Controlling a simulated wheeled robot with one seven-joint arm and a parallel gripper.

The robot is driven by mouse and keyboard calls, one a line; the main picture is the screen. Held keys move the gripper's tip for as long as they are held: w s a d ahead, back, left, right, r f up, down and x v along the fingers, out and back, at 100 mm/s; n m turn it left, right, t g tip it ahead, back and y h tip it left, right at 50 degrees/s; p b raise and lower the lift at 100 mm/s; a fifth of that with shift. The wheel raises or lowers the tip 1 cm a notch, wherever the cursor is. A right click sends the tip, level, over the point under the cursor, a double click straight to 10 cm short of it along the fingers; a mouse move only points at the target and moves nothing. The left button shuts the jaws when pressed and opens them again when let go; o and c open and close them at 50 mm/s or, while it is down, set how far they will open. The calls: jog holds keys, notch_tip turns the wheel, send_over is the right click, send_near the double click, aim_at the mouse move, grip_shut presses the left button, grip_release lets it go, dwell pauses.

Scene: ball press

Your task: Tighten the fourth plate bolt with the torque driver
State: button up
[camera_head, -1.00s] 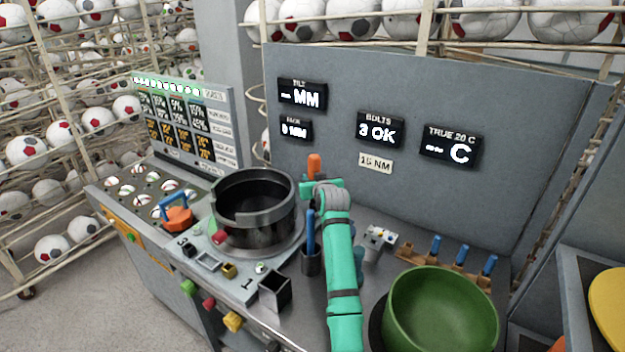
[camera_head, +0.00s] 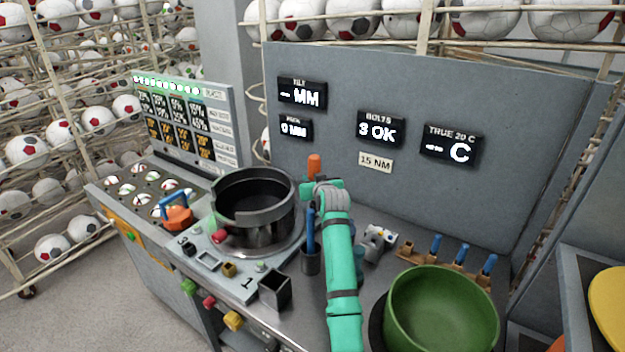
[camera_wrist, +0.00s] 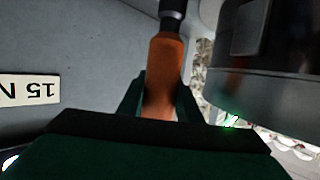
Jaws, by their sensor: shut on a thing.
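The torque driver (camera_head: 314,166) has an orange handle that stands up behind my gripper (camera_head: 314,183), right of the black press cylinder. In the wrist view my gripper (camera_wrist: 160,105) has its two dark green fingers closed on the orange handle (camera_wrist: 165,72), with a black shaft beyond it. The driver's tip and any bolt under it are hidden. The black cylinder (camera_head: 250,210) sits on a round base; its dark wall also shows in the wrist view (camera_wrist: 265,95). The fourth bolt cannot be picked out. The bolts display (camera_head: 380,129) reads 3 OK, the lower left display (camera_head: 296,127) 0 NM.
A green bowl (camera_head: 440,310) stands front right. Blue-handled tools (camera_head: 461,253) sit in a wooden rack behind it. A dark square cup (camera_head: 275,290) and a blue-handled tool in a holder (camera_head: 310,240) are left of my arm. The back panel (camera_head: 430,200) is close behind.

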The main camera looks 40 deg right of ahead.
jog(key=shift+f, duration=0.85)
dwell(1.5)
jog(key=shift+r, duration=3.55)
